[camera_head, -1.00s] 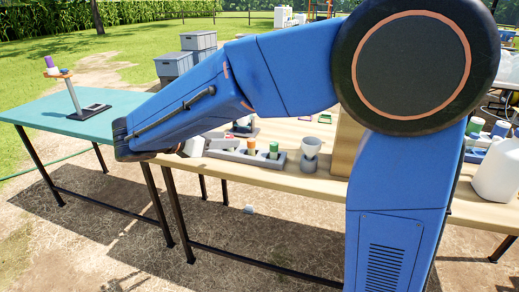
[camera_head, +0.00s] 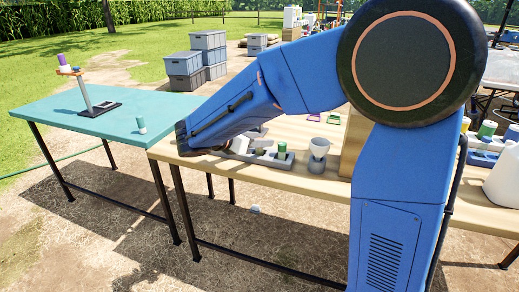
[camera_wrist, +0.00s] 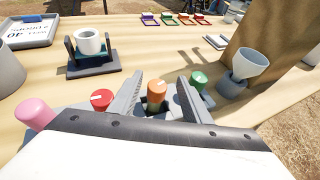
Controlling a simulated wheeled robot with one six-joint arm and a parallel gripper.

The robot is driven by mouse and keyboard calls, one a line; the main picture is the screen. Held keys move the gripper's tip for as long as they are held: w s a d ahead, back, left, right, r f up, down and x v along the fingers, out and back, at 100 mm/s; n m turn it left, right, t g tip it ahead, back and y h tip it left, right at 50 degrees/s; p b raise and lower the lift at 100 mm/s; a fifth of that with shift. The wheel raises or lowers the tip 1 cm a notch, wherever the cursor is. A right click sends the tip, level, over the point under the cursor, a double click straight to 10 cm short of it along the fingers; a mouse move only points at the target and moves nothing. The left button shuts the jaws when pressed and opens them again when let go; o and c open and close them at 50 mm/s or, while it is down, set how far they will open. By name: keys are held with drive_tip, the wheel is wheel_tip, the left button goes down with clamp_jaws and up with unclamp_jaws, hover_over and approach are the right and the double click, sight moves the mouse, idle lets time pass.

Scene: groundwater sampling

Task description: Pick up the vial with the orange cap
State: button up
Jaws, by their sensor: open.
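The vial with the orange cap (camera_wrist: 156,92) stands upright in a grey rack (camera_wrist: 148,116) in the wrist view. My gripper (camera_wrist: 160,82) is open, with one finger on each side of the orange cap and gaps visible between. The vial's lower part is hidden by the rack and my gripper body. A red-capped vial (camera_wrist: 102,99) is just left of the left finger. A green-capped vial (camera_wrist: 199,80) is close to the right finger. In the head view my arm hides the gripper and most of the rack.
A grey cup with a white funnel (camera_wrist: 246,72) stands right of the rack, beside a wooden panel (camera_wrist: 270,40). A pink-capped item (camera_wrist: 35,114) is at the left. A holder with a white cup (camera_wrist: 90,46) stands behind.

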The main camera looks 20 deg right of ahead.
drive_tip(key=shift+x, duration=2.35)
drive_tip(key=shift+w+a+f, duration=0.1)
drive_tip(key=shift+a+f, duration=0.05)
drive_tip(key=shift+f, duration=0.05)
clamp_jaws()
